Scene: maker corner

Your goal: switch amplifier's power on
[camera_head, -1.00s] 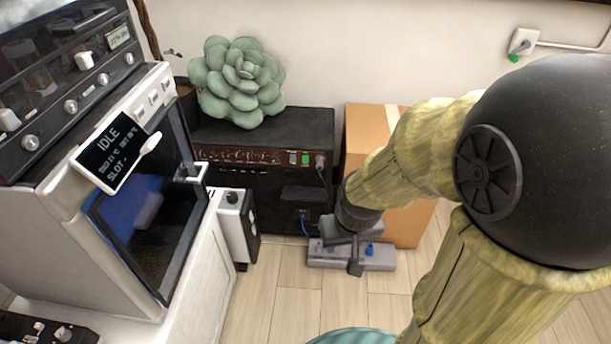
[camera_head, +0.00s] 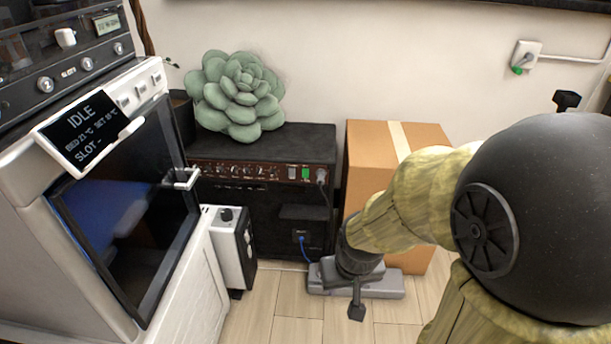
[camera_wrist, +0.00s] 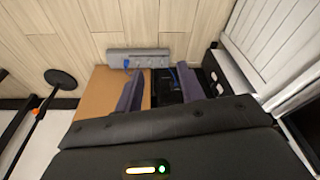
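The amplifier (camera_head: 262,205) is a black box on the floor against the wall, with a reddish-brown control panel. A green-lit switch (camera_head: 305,173) sits near the panel's right end, with a dark plug beside it. My gripper (camera_wrist: 160,82) is open and empty in the wrist view, its two fingers apart. The amplifier's dark body (camera_wrist: 167,88) shows between and behind them, with a blue cable. In the head view my gripper (camera_head: 356,300) points down in front of the cardboard box, low and right of the amplifier; its fingertips are not clear there.
A grey power strip (camera_head: 385,286) lies on the floor behind my gripper. A cardboard box (camera_head: 372,150) stands right of the amplifier. A white-and-black unit (camera_head: 232,250) and a machine with an IDLE display (camera_head: 82,128) stand left. A succulent (camera_head: 238,98) rests on top.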

